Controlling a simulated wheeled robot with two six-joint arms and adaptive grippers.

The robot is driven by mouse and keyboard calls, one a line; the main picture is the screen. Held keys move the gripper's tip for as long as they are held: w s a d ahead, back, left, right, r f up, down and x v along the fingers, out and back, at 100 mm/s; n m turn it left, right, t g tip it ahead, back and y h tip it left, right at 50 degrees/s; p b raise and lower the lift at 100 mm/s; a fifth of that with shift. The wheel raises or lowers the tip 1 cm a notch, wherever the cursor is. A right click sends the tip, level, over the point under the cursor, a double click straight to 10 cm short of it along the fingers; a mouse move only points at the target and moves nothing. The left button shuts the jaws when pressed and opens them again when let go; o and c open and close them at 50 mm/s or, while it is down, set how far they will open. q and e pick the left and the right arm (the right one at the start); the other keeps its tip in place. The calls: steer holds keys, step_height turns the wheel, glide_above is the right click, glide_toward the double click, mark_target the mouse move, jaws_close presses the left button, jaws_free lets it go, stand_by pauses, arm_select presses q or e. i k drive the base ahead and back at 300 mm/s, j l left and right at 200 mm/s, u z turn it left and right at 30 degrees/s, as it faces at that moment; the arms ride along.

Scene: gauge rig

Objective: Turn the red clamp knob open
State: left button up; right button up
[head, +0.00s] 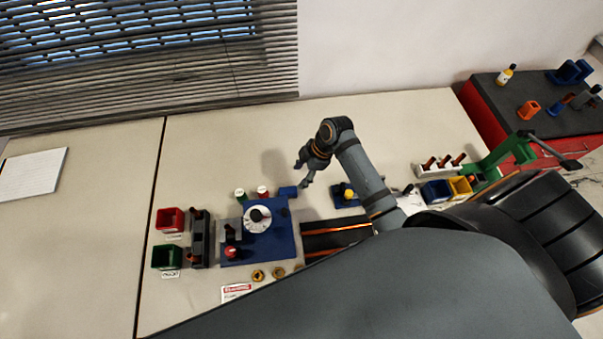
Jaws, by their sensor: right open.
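The red clamp knob (231,252) sits at the front left corner of the blue gauge rig plate (272,242). A white dial with a black centre (257,217) stands on the same plate behind it. My right gripper (302,175) is open and empty. It hangs over the bench behind and to the right of the plate, well apart from the red knob. My left gripper is not in view.
A red bin (170,219) and a green bin (166,256) stand left of the rig, beside a dark rack (199,240). Brass fittings (258,275) lie in front. A green press (510,152) is at the right. The bench behind the rig is mostly clear.

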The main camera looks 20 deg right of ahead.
mark_target(231, 251)
steer(key=k, duration=1.5)
